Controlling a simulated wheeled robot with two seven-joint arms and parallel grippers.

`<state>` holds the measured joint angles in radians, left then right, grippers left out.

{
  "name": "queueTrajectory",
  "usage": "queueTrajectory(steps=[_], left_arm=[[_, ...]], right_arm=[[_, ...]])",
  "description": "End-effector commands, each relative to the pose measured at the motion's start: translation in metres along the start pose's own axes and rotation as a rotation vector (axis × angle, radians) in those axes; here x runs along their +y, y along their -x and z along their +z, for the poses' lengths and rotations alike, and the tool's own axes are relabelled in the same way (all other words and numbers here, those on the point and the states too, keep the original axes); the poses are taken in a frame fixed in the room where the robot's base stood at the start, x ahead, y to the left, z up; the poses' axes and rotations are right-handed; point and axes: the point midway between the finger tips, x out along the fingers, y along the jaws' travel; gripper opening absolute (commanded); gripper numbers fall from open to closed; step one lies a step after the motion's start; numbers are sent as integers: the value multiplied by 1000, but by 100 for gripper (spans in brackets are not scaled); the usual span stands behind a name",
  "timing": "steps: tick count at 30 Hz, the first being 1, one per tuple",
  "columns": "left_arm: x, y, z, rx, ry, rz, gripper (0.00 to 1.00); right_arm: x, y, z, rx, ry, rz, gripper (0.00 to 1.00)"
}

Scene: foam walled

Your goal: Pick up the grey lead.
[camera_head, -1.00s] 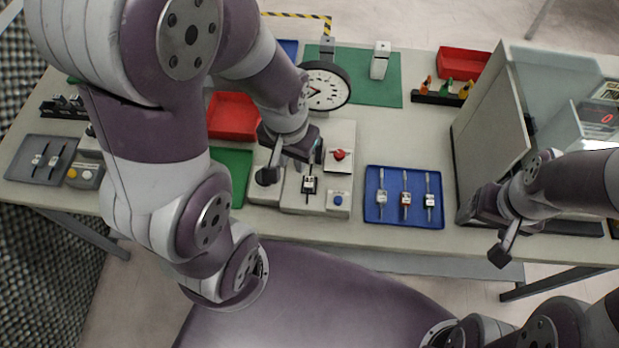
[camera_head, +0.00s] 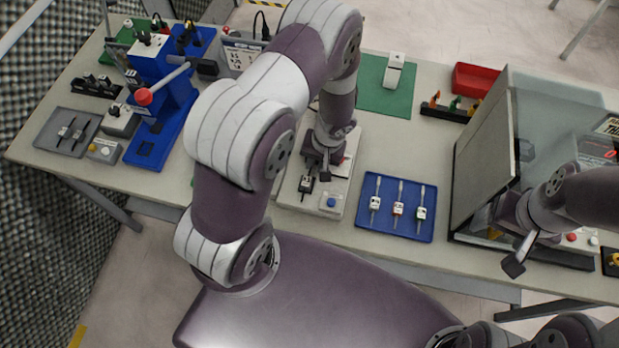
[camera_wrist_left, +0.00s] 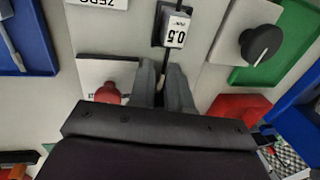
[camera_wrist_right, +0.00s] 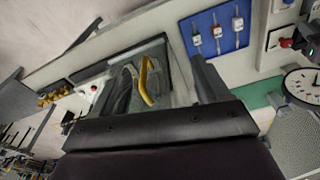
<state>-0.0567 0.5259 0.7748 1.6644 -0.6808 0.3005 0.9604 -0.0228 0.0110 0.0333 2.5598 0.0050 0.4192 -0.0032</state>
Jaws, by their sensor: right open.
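I cannot single out a grey lead for certain. Several dark leads stand on the blue stand (camera_head: 178,120) at the back left. My left gripper (camera_head: 325,160) is over the pale station on the table. My right gripper (camera_head: 518,258) is open at the front of the glass-sided cabinet (camera_head: 485,160). A yellow hooked piece (camera_wrist_right: 150,82) shows between its fingers (camera_wrist_right: 165,75), apparently farther off.
A blue tray (camera_head: 367,228) holds three tagged tools. A grey tray (camera_head: 55,125) with two tools lies at the far left. A green mat (camera_head: 378,100) and a red bin (camera_head: 475,80) are behind. Bare table separates the blue tray and cabinet.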

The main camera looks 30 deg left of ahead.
Motion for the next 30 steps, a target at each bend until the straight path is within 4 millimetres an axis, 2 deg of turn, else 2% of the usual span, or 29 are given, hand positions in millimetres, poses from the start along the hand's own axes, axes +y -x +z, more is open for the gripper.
queueTrajectory(steps=[4,10,12,22,26,30], left_arm=[[0,-16,0,1,1,1,18],[0,-17,-1,2,0,1,18],[0,-17,-1,2,0,1,0],[0,-16,-1,2,0,1,0],[-1,-9,-2,4,0,0,0],[-5,10,-2,6,1,1,0]], right_arm=[[0,1,0,0,0,0,75],[0,1,0,0,0,0,75],[0,1,0,0,0,0,75],[0,1,0,0,0,0,75],[0,-1,0,0,0,0,75],[0,-4,1,0,0,0,75]])
